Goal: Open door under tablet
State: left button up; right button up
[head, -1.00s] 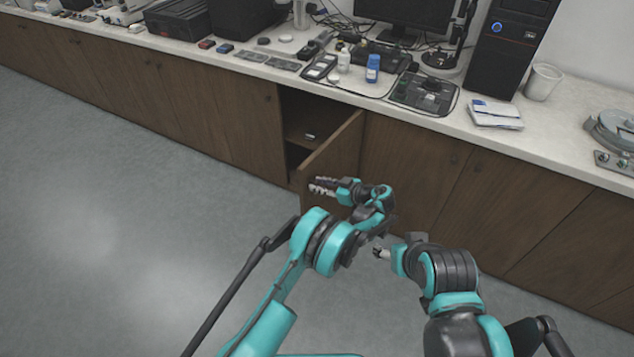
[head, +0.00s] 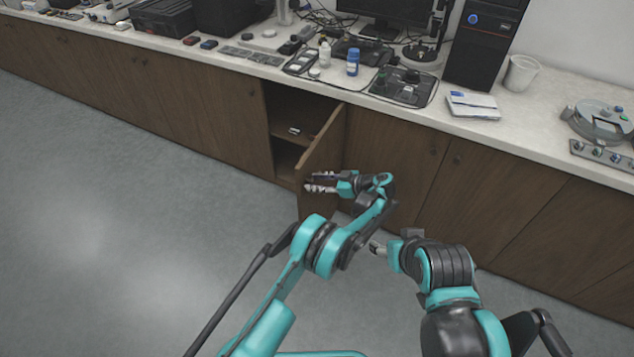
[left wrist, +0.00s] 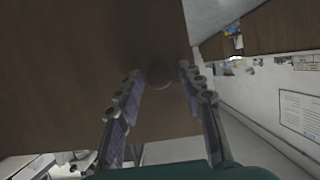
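A brown cabinet door (head: 322,148) under the counter stands partly open, swung out into the room. Its dark round knob (left wrist: 159,76) shows in the left wrist view between the fingers of my left gripper (left wrist: 160,70). The fingers are spread apart on either side of the knob, with gaps. In the head view my left gripper (head: 308,181) is at the door's outer face, and the knob cannot be made out there. My right gripper (head: 376,248) is lower, away from the door, its fingers mostly hidden. Which counter device is the tablet is unclear.
The open cabinet (head: 290,113) has a shelf with a small object (head: 294,130) on it. Closed doors (head: 390,160) flank it. The counter (head: 470,125) above holds a monitor, bottles and flat devices. The grey floor (head: 130,230) at the left is clear.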

pick_arm(q)
notch_tip(320, 180, up, 10)
dwell(0.7)
dwell(0.4)
jog(key=shift+a+r, duration=0.25)
jog(key=shift+r, duration=0.05)
jog(key=s+a+r+m+g+h, duration=0.1)
jog(key=s+a+r+m+h, duration=0.55)
jog(key=s+a+r, duration=0.7)
jog(key=s+a+f+m+t+h, duration=0.1)
jog(key=s+a+m+h, duration=0.1)
jog(key=s, duration=0.9)
jog(key=s+a+f+m+t+h, duration=0.1)
jog(key=s+a+m+h, duration=0.2)
jog(key=s, duration=0.9)
jog(key=shift+a+f+m, duration=0.35)
jog(key=shift+a+m, duration=0.15)
jog(key=shift+m, duration=0.05)
